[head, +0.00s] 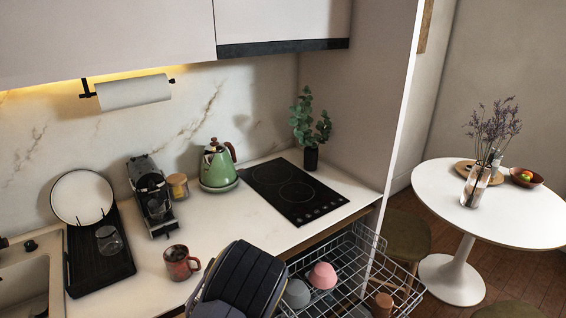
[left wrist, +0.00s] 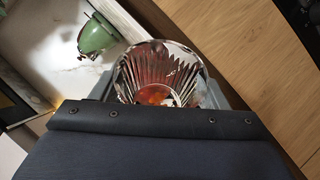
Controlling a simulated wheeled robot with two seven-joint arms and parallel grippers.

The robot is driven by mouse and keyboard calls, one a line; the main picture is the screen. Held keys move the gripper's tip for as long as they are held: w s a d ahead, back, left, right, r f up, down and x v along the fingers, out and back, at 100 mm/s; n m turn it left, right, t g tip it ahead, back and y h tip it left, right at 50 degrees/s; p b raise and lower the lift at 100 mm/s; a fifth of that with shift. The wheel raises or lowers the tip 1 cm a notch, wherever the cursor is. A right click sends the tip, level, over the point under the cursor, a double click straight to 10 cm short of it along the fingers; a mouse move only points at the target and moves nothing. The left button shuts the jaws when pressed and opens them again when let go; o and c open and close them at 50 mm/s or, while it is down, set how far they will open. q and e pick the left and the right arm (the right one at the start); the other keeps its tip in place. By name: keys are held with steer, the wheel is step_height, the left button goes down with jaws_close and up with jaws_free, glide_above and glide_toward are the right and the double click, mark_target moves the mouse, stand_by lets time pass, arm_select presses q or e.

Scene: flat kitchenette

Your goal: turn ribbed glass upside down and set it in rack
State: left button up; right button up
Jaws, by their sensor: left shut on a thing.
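The ribbed glass (left wrist: 160,72) is clear, with reddish tones showing through it, and fills the middle of the left wrist view. My left gripper (left wrist: 160,88) is shut on it, with a grey finger at each side; the dark wrist cover hides the glass's lower part. In the head view my left arm fills the bottom centre and hides the gripper and the held glass. A wire rack (head: 372,240) is pulled out below the counter, right of my arm. It holds a pink cup (head: 322,276), a grey cup (head: 296,293) and a brown cup (head: 383,304). My right gripper is not in view.
A red mug (head: 178,263) stands on the counter close to my arm. A black drying tray (head: 75,277) holds a plate (head: 82,196) and a clear glass (head: 109,240). A green kettle (head: 218,167) and a hob (head: 294,191) are farther back. A stool (head: 407,232) stands beyond the rack.

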arm_select(q)
steer(key=m, duration=0.9)
steer(key=n, duration=0.5)
steer(key=shift+a+n, duration=0.1)
steer(key=shift+n, duration=0.3)
steer(key=n, duration=0.3)
